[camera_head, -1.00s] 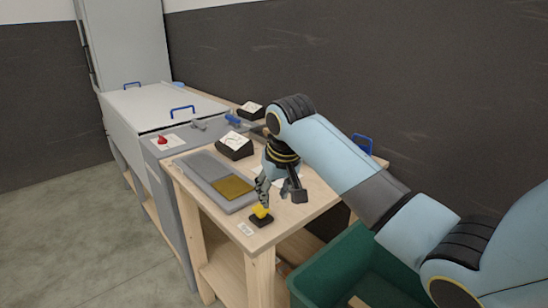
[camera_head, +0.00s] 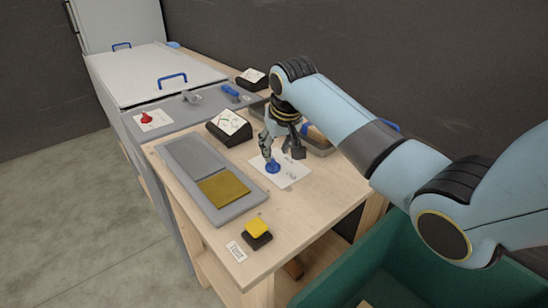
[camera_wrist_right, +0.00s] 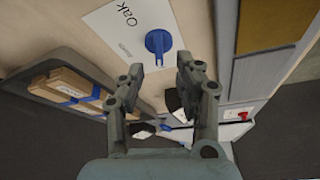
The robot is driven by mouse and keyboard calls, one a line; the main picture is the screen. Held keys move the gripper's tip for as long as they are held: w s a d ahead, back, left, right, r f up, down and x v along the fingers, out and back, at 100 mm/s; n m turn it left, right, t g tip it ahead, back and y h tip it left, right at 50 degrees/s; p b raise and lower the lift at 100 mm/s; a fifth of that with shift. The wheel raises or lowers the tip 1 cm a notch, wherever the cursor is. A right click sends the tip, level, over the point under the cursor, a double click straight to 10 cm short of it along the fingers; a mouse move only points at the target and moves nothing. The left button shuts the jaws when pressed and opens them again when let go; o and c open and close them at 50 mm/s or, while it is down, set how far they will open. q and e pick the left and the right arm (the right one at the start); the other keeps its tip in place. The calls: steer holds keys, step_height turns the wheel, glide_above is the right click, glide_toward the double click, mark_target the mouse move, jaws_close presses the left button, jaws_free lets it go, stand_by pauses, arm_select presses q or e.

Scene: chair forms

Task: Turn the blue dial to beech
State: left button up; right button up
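The blue dial (camera_head: 272,167) sits on a white label card (camera_head: 293,173) on the wooden bench. In the right wrist view the dial (camera_wrist_right: 158,43) shows from above, with "Oak" readable beside it and a second, smaller word too small to read surely. I cannot tell which word the dial points at. My right gripper (camera_head: 279,152) hangs just above the dial, pointing down. In the right wrist view its two fingers (camera_wrist_right: 165,68) are apart with nothing between them, and the dial lies ahead of the tips. My left gripper is not in view.
A yellow button (camera_head: 257,227) on a black base is near the front edge. A grey tray with a mustard panel (camera_head: 223,191) lies left of the dial. A black box with a dial face (camera_head: 230,123) and a red knob (camera_head: 146,117) are farther back. A green bin (camera_head: 400,270) stands front right.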

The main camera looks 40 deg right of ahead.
mark_target(274, 161)
steer(key=x, duration=0.3)
steer(key=shift+w+d+f, duration=0.15)
steer(key=shift+f, duration=0.15)
steer(key=shift+b+x, duration=0.3)
steer(key=shift+x, duration=0.45)
steer(key=shift+f, duration=0.25)
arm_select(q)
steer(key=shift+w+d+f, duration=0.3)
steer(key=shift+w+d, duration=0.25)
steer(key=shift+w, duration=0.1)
arm_select(e)
jaws_close()
